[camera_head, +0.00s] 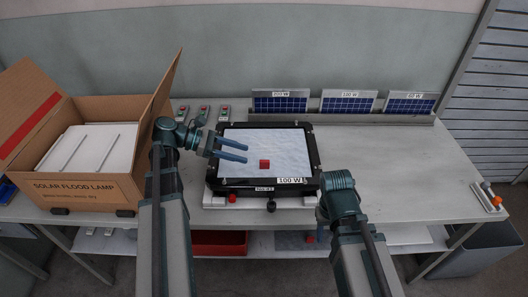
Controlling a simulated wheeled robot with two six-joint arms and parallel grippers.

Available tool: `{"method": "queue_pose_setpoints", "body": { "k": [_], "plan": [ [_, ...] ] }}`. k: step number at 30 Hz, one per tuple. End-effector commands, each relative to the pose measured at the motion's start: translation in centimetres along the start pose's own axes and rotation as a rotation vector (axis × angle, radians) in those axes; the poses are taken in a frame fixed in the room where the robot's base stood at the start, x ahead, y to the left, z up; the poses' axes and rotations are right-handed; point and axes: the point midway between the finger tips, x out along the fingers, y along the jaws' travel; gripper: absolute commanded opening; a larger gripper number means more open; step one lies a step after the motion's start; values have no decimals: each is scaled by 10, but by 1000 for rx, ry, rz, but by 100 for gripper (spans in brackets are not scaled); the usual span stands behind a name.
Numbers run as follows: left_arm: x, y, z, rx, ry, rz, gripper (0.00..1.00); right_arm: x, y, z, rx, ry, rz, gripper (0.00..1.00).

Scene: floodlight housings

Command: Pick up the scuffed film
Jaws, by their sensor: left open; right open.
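A pale, mottled film (280,143) covers the face of a black floodlight housing (312,133) on the bench. A small red square (264,164) lies on the film, and a "100 W" label (289,181) sits at its lower right. My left gripper (246,153) is open over the left part of the film, its two blue fingers pointing right. I see nothing between the fingers, and cannot tell whether they touch the film. My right arm's wrist (340,182) is at the housing's lower right corner; its fingers are hidden.
An open cardboard box (75,190) with white panels (90,147) stands at the left. Small solar panels (280,101) line the rear ledge. Tools (489,193) lie at the right edge. The bench right of the housing is clear.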

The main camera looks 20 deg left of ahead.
Motion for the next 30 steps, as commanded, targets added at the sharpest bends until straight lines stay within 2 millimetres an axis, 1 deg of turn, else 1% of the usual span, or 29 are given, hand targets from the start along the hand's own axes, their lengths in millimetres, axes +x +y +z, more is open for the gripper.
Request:
{"method": "queue_pose_setpoints", "body": {
  "k": [1,6,9,13,20,23,26,30],
  "plan": [
    [8,-1,-2,1,0,-2,52,5,0,0,0,0,0,50],
    [38,-2,-3,2,1,-4,52,17,-2,-1,0,0,0,50],
    [52,-1,-3,3,1,-3,52,22,-2,-1,0,0,0,50],
    [63,-1,-2,2,1,-2,52,25,-2,-2,0,0,0,50],
    [66,0,-1,2,2,-1,52,26,-2,-2,0,0,0,50],
    [72,-1,-3,2,2,-2,52,29,-3,-2,0,0,0,50],
    [83,-2,-5,3,2,-3,52,36,-3,-2,0,0,0,50],
    [104,-2,-7,4,2,-4,52,46,-4,-3,-1,0,0,50]
  ]
}}
